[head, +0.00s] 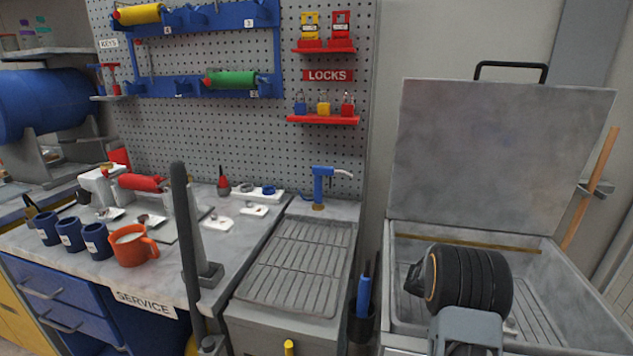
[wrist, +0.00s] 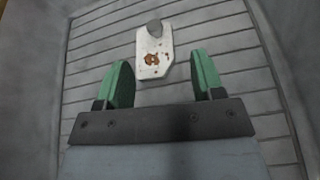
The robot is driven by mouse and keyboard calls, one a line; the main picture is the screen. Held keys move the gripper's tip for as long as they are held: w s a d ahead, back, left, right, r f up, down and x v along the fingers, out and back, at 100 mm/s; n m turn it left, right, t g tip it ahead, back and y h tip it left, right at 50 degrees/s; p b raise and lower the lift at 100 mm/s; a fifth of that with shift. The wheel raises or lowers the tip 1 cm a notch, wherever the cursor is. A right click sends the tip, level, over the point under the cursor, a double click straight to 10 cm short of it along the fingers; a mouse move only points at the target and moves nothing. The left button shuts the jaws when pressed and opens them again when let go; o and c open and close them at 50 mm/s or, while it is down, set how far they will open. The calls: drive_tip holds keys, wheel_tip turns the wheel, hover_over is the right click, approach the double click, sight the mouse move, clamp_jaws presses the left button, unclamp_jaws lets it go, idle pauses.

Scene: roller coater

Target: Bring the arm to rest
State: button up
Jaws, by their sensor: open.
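My gripper shows in the wrist view (wrist: 163,85) with its two green-padded fingers spread apart and nothing between them. It points down into a grey basin with a slatted floor (wrist: 100,75). A white tag-like piece with brown stains and a grey round end (wrist: 153,58) lies on the slats just beyond the fingertips. In the head view my arm reaches over the open grey lidded basin (head: 570,300) at the right. The fingers are hidden there behind my dark wrist.
The raised lid (head: 500,150) stands behind my arm. A slatted drainboard (head: 297,265) with a blue tap (head: 322,185) lies to the left. Further left is a service bench with an orange mug (head: 133,246) and blue cups (head: 70,236). A wooden handle (head: 592,185) leans at the right.

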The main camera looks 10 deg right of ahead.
drive_tip(key=s+a+r+m+t+y+p, duration=0.3)
drive_tip(key=a+r, duration=0.4)
drive_tip(key=a, duration=0.4)
drive_tip(key=s+a+r+m+t+y+p, duration=0.2)
drive_tip(key=s+a+r+m+y+p, duration=0.3)
drive_tip(key=a+r, duration=0.3)
drive_tip(key=s+a+r+m+t+y+p, duration=0.3)
drive_tip(key=a+r, duration=0.5)
drive_tip(key=a, duration=0.7)
drive_tip(key=shift+s+r+m+t+y+p, duration=0.3)
drive_tip(key=shift+s+m+y+p, duration=0.25)
drive_tip(key=shift+y+p, duration=0.35)
drive_tip(key=shift+w+d, duration=0.1)
drive_tip(key=shift+w, duration=0.05)
drive_tip(key=shift+c, duration=0.3)
